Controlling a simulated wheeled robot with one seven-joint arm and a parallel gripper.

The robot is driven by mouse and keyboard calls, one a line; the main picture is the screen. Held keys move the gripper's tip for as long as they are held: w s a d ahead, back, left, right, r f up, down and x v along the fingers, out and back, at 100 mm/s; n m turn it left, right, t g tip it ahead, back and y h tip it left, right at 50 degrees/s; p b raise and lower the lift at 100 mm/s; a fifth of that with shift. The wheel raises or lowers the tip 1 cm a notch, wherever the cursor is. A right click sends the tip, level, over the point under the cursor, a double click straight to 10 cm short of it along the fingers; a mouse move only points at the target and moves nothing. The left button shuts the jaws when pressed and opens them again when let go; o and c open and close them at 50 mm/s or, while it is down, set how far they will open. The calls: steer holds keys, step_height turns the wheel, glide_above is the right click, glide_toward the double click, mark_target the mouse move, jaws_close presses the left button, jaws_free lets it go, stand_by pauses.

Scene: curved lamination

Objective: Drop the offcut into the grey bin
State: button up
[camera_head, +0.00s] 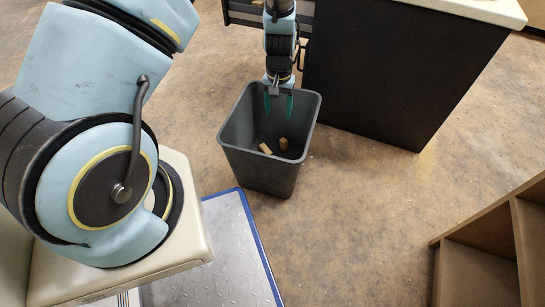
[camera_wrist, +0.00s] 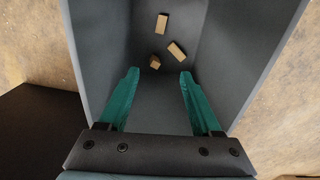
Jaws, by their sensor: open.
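The grey bin (camera_head: 262,172) stands on the floor in the middle of the head view, open at the top. In the wrist view its wall (camera_wrist: 245,60) surrounds the picture's centre. My gripper (camera_head: 279,108) points down over the bin's mouth, near its back rim. Its green fingers (camera_wrist: 158,88) are apart with nothing between them. Small tan wooden pieces lie inside the bin; the wrist view shows one at the top (camera_wrist: 162,24), one at the right (camera_wrist: 177,51) and one lower (camera_wrist: 155,62). I cannot tell which of them is the offcut.
A dark cabinet with a pale top (camera_head: 385,65) stands just behind and right of the bin. A brown wooden shelf unit (camera_head: 490,245) is at the lower right. A metal plate with a blue edge (camera_head: 215,250) lies in front. The floor (camera_head: 370,200) between is clear.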

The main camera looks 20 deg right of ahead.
steer(key=shift+r, duration=0.1)
step_height(320, 180, up, 11)
steer(key=p, duration=0.3)
steer(key=shift+f, duration=0.2)
stand_by(0.4)
